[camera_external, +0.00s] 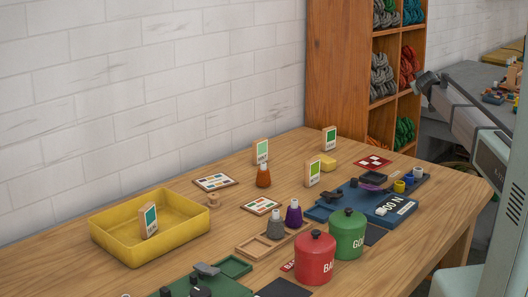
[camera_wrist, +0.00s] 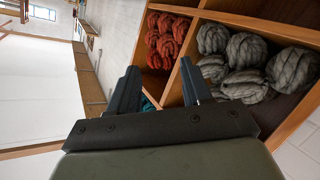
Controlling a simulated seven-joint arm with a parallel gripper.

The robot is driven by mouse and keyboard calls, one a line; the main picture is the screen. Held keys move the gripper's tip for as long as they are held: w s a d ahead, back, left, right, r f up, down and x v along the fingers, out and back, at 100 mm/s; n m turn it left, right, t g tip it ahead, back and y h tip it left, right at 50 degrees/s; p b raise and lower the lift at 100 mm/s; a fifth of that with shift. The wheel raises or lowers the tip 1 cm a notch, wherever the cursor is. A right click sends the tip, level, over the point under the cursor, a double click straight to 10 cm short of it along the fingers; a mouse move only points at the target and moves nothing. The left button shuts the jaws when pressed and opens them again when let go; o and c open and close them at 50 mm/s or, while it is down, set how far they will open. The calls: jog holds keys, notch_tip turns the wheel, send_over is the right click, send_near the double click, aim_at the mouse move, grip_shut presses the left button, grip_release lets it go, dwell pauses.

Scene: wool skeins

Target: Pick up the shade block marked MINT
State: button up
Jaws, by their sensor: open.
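Shade blocks with green swatches stand on the wooden table in the external view. One with a teal-green swatch (camera_external: 149,220) leans inside the yellow tray (camera_external: 118,246). A light-green one (camera_external: 261,151) stands behind an orange-brown cone, a lime-green one (camera_external: 312,173) stands near the table's middle, and a green one (camera_external: 329,138) stands at the back. Their lettering is too small to read, so I cannot tell which is marked MINT. My gripper (camera_wrist: 159,68) is open and empty in the wrist view, facing wool shelves, with no block in that view.
A wooden shelf (camera_external: 338,75) of wool skeins stands behind the table. A red canister (camera_external: 315,262) and a green canister (camera_external: 347,238) stand at the front. Cones (camera_external: 275,229), swatch cards (camera_external: 215,182) and a blue scale-like device (camera_external: 368,203) crowd the middle.

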jog(key=a+n+g, duration=0.1)
jog(key=a, duration=0.5)
jog(key=a+f+n+g, duration=0.1)
jog(key=a+n, duration=0.1)
jog(key=a, duration=0.5)
jog(key=a+f+n+g, duration=0.1)
jog(key=a, duration=0.6)
jog(key=shift+s+a+n, duration=0.1)
jog(key=shift+s+n, duration=0.3)
jog(key=n+g+y, duration=0.4)
jog(key=n+g, duration=0.8)
jog(key=n, duration=0.7)
send_over(260, 139)
jog(key=f, duration=0.2)
notch_tip(260, 139, down, 13)
jog(key=shift+s+r, duration=0.15)
jog(key=shift+r, duration=0.05)
jog(key=shift+c, duration=0.3)
grip_shut()
